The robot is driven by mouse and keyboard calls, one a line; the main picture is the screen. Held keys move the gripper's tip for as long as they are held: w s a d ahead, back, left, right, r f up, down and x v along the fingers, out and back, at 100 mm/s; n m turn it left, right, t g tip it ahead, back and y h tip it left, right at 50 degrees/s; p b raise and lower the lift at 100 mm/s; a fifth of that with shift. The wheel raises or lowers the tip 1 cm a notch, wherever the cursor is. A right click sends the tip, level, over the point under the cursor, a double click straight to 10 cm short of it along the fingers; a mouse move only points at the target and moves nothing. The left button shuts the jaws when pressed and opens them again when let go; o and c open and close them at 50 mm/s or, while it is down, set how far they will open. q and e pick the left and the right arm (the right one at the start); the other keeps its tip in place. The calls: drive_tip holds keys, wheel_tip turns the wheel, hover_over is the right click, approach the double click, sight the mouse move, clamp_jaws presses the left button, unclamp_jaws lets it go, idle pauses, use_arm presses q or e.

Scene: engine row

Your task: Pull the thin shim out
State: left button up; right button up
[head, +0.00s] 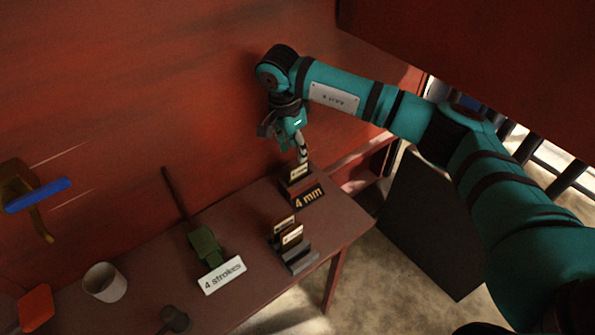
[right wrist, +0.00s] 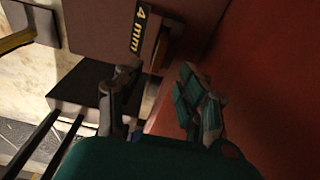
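A shim (head: 297,172) with a pale labelled top stands upright at the "4 mm" sign (head: 308,196), near the table's back right. It also shows in the right wrist view (right wrist: 159,52), ahead of the space between my fingers. Its label is too small to read. My right gripper (head: 302,157) points down just above this shim. In the right wrist view, its fingers (right wrist: 158,98) are spread apart with nothing between them. Two more shims (head: 288,230) with pale labels stand in a grey rack (head: 299,261) nearer the front. I cannot tell which shim is thinnest. My left gripper is not in view.
The brown table (head: 245,215) stands against a red wall. A blue-handled fitting (head: 38,195) is on the wall.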

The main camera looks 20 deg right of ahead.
sight(298, 165)
drive_tip(key=shift+d+f, duration=0.1)
drive_tip(key=shift+f, duration=0.85)
drive_tip(key=f, duration=0.1)
drive_tip(key=f+p, duration=0.1)
drive_tip(key=f, duration=0.1)
drive_tip(key=f+p, duration=0.1)
drive_tip(key=shift+d+f, duration=0.2)
drive_tip(key=shift+d, duration=0.1)
drive_tip(key=shift+f, duration=0.3)
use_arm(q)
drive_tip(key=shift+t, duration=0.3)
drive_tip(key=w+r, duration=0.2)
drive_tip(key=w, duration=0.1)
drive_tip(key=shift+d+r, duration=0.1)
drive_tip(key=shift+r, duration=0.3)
use_arm(e)
clamp_jaws()
